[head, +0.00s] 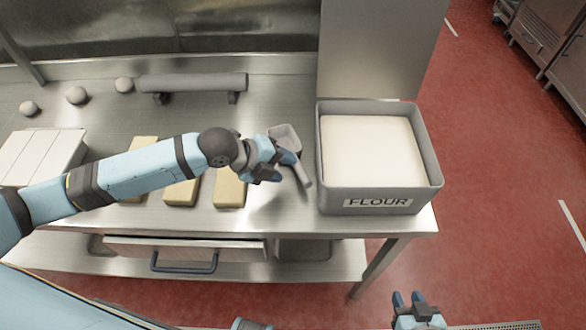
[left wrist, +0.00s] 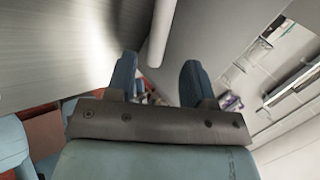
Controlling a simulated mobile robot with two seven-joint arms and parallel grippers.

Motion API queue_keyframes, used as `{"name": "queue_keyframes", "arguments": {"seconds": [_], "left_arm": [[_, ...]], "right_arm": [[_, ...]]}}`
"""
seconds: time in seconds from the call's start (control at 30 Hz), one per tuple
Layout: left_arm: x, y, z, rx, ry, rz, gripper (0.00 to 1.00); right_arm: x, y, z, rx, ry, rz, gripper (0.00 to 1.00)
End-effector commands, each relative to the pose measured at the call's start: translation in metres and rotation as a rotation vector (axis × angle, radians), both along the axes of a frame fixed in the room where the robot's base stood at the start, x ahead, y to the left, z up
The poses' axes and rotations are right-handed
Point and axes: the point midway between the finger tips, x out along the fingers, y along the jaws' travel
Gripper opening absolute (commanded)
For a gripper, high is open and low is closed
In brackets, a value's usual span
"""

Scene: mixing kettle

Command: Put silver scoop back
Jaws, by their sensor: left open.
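The silver scoop (head: 287,135) lies on the steel table just left of the flour bin. Its handle (head: 303,175) points toward the front edge. My left gripper (head: 281,166) is open beside the scoop and partly covers it. In the left wrist view, a pale rod that looks like the scoop handle (left wrist: 162,30) is ahead of the parted fingers of my left gripper (left wrist: 160,78); I cannot tell whether they touch it. My right gripper (head: 409,298) is low in the head view, off the table, and looks open and empty.
The grey flour bin (head: 380,201), filled with white flour (head: 372,150), stands at the table's right end. Yellow blocks (head: 229,190) lie under and beside my left arm. A grey roller on a stand (head: 192,82) and round balls (head: 76,95) are at the back.

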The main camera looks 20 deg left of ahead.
Motion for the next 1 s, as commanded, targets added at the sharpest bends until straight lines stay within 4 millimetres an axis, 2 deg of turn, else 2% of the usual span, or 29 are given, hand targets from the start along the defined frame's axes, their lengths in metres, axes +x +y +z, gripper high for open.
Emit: {"name": "queue_keyframes", "arguments": {"seconds": [0.2, 0.4, 1.0], "left_arm": [[-0.019, 0.028, 0.031, 0.004, -0.003, 0.000, 0.48], [-0.029, 0.041, 0.046, 0.001, -0.001, 0.000, 0.48], [-0.030, 0.043, 0.049, 0.000, 0.001, 0.001, 0.48]], "right_arm": [[0.000, 0.000, -0.003, 0.000, -0.001, 0.000, 0.38], [0.000, 0.000, -0.004, 0.001, -0.003, 0.000, 0.38], [0.000, 0.001, -0.003, 0.001, -0.003, 0.001, 0.38]]}}
